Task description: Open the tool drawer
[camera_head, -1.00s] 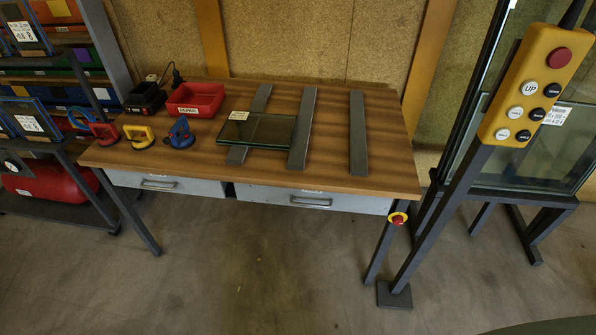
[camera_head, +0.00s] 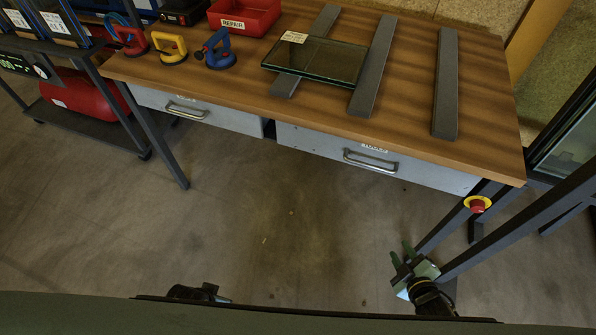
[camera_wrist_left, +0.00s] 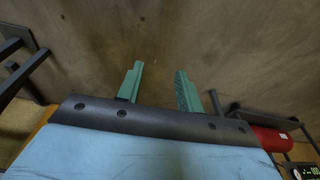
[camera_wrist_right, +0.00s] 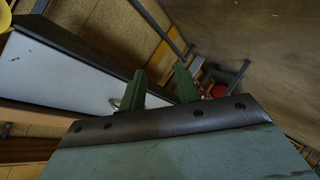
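Two grey drawers hang under the wooden workbench (camera_head: 225,88), both closed. The left drawer (camera_head: 230,118) and the right drawer (camera_head: 310,143) each have a metal bar handle; the small labels above are unreadable. My right gripper (camera_head: 402,250) is below and right of the right drawer's handle (camera_head: 371,161), apart from it. In the right wrist view my right gripper (camera_wrist_right: 158,82) has its green fingers spread and empty; a pale drawer front (camera_wrist_right: 65,75) lies beyond, its handle partly hidden by a finger. My left gripper (camera_wrist_left: 158,85) is open and empty above the floor.
A glass pane (camera_head: 318,62) lies on grey bars on the bench. Suction lifters (camera_head: 218,50) and a red bin (camera_head: 244,17) stand left of it. A red emergency button (camera_head: 477,205) and dark posts are at the right. The floor (camera_head: 250,215) before the drawers is clear.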

